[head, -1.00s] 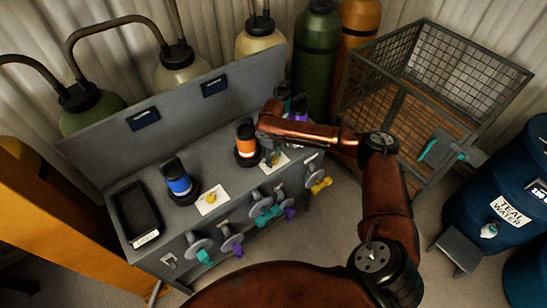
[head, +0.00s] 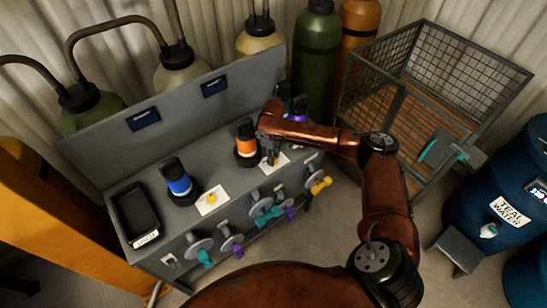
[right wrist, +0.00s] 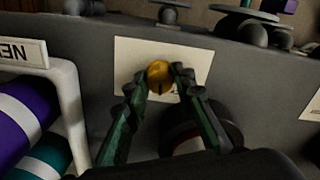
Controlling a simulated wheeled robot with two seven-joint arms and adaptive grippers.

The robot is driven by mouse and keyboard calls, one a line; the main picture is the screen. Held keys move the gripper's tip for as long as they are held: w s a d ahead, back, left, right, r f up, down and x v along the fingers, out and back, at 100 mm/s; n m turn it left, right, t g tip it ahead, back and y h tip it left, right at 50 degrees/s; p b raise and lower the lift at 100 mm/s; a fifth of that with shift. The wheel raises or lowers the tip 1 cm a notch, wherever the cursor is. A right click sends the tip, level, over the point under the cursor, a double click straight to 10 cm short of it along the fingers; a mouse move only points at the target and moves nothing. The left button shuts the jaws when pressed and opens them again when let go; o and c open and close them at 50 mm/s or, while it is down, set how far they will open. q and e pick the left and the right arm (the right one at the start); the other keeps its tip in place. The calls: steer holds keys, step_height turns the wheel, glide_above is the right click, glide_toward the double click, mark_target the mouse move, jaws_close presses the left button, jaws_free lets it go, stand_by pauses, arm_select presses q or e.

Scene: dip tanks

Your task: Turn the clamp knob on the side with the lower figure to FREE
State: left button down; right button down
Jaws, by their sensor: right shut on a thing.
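The right clamp knob is a small yellow knob (right wrist: 160,77) on a white plate (right wrist: 125,60), which also shows in the head view (head: 284,157). My right gripper (right wrist: 162,82) is shut on this knob, one green-black finger on each side, with a dark slot visible on the knob. In the head view my right gripper (head: 271,159) hides most of that knob. The left yellow knob (head: 211,198) sits on its own white plate (head: 207,208). Two dark displays (head: 143,119) (head: 214,86) are on the back panel; their figures are unreadable. My left gripper is not in view.
A blue-banded container (head: 178,184) and an orange-banded one (head: 246,143) stand on the bench. A black tray (head: 137,212) lies at its left end. Several valve wheels (head: 200,242) stick out from the front. A wire cage (head: 440,75) stands at right.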

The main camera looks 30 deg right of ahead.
steer(key=n+p, duration=0.3)
steer(key=p, duration=0.1)
steer(key=shift+r+p, duration=0.2)
steer(key=shift+p, duration=0.15)
steer(key=shift+f+n+p, duration=0.1)
steer(key=shift+n+p, duration=0.8)
steer(key=shift+n, duration=0.3)
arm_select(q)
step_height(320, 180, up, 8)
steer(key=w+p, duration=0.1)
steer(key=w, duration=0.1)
arm_select(e)
steer(key=shift+f+n, duration=0.15)
steer(key=shift+n, duration=0.75)
steer(key=c, duration=1.6)
jaws_free()
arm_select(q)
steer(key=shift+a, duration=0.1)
